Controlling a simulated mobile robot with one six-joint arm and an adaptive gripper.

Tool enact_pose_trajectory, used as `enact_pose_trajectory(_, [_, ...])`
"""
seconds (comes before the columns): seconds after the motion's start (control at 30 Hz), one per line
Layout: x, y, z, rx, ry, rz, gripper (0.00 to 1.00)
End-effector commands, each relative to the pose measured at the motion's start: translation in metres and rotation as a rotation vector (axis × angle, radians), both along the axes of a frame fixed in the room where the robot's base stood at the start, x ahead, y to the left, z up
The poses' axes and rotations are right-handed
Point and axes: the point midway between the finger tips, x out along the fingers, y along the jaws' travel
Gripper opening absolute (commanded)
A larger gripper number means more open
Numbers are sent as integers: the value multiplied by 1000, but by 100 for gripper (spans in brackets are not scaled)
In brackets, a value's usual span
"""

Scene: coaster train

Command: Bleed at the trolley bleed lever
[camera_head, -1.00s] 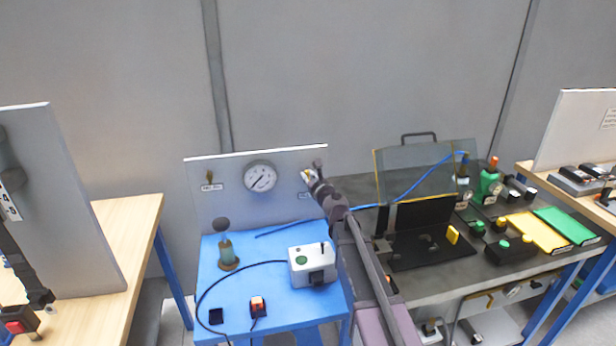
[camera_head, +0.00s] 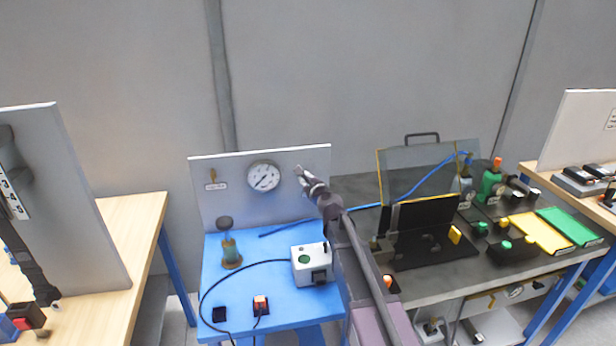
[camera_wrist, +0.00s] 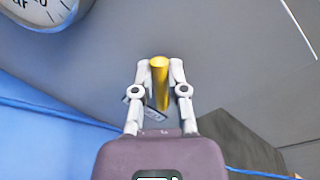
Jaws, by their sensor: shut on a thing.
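My gripper (camera_head: 304,177) is at the right part of the upright grey panel (camera_head: 228,185) on the blue trolley (camera_head: 238,290). In the wrist view, my gripper (camera_wrist: 160,68) is shut on a yellow lever (camera_wrist: 160,85), with one finger on each side of it. A small label plate shows behind the left finger, its text unreadable. The lever is mostly hidden by my gripper in the head view. A round white gauge (camera_head: 263,176) sits left of my gripper; its edge also shows in the wrist view (camera_wrist: 42,12). Another small brass lever (camera_head: 212,176) with a label is at the panel's left.
On the trolley stand a grey box (camera_head: 312,264) with a green button, a small cylinder (camera_head: 229,248) and a red switch (camera_head: 260,305). A blue hose (camera_head: 405,194) runs to the dark bench on the right, which holds a clear guard (camera_head: 430,168) and several parts.

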Motion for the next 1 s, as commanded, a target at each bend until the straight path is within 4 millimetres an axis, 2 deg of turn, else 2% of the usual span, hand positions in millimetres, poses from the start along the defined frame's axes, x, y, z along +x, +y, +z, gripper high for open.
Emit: enact_pose_trajectory(1.0, [-4,18,-30,-725,-168,2,0])
